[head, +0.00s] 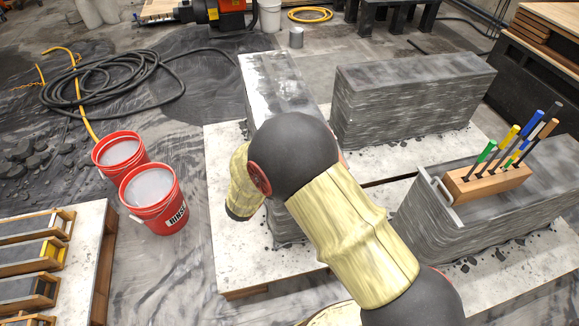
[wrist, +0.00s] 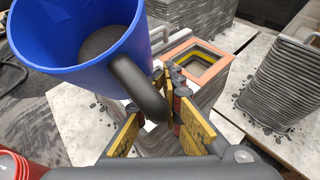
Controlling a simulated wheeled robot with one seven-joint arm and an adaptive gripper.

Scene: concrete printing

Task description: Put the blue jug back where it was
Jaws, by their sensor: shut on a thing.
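The blue jug (wrist: 88,78) shows large at the upper left of the wrist view, with its dark round opening facing the camera and its black handle (wrist: 138,88) pointing toward the fingers. My gripper (wrist: 165,92), with yellow and black fingers, is shut on the handle and holds the jug. The jug appears above the pale board, beside a grey layered block (wrist: 207,92). Its underside is hidden. In the head view my arm covers the gripper, and the jug is not visible.
An orange square frame (wrist: 221,62) lies on that block. In the head view, layered walls (head: 410,100) stand on pale boards, one carrying a wooden tool holder (head: 490,182). Red buckets (head: 155,205) stand left; a black hose (head: 120,80) lies behind them.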

